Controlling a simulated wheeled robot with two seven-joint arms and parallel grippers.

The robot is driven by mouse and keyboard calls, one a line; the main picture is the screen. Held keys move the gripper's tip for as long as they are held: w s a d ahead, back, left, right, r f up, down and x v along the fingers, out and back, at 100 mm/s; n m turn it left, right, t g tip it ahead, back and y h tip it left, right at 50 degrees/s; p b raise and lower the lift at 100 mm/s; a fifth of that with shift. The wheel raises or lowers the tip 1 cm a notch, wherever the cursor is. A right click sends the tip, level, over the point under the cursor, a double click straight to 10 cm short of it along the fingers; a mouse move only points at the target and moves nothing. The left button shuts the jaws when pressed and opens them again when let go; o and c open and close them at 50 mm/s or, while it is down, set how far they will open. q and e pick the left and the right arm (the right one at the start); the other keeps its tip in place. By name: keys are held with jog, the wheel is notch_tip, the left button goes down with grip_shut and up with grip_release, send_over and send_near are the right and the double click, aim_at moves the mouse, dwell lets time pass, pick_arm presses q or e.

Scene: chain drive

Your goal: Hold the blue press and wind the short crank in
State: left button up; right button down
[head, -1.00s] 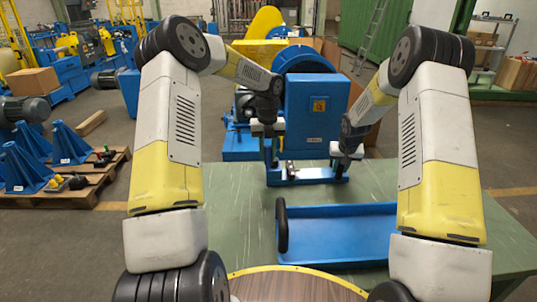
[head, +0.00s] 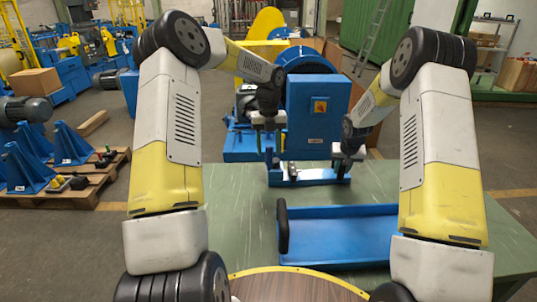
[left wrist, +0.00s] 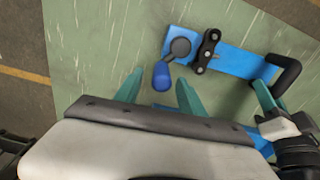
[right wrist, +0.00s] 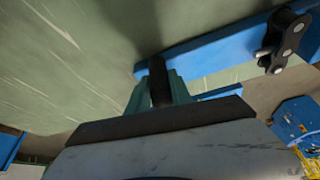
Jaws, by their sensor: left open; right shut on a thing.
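The blue press (head: 310,176) is a low bar lying on the green table. The left wrist view shows its blue bar (left wrist: 240,62) with a black chain link (left wrist: 207,50) across it. The short crank (left wrist: 180,47) is at the bar's end, its blue knob (left wrist: 162,76) pointing toward my left gripper (left wrist: 160,92). That gripper is open, with the knob between and just beyond its fingertips; I see no contact. It also shows in the head view (head: 270,150). My right gripper (right wrist: 158,92) is shut on the press's black handle (right wrist: 157,72) at the other end.
A blue tray (head: 345,240) with a black handle (head: 282,226) lies on the table (head: 235,215) in front of the press. A large blue machine (head: 318,112) stands behind the table. A pallet with blue stands (head: 70,145) is on the floor at left. The table's left part is clear.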

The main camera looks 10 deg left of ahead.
pick_arm(q)
notch_tip(320, 180, up, 9)
jog(key=shift+r, duration=0.1)
pick_arm(e)
jog(key=shift+a, duration=0.15)
jog(key=c, duration=1.1)
grip_release()
jog(key=shift+r, duration=0.15)
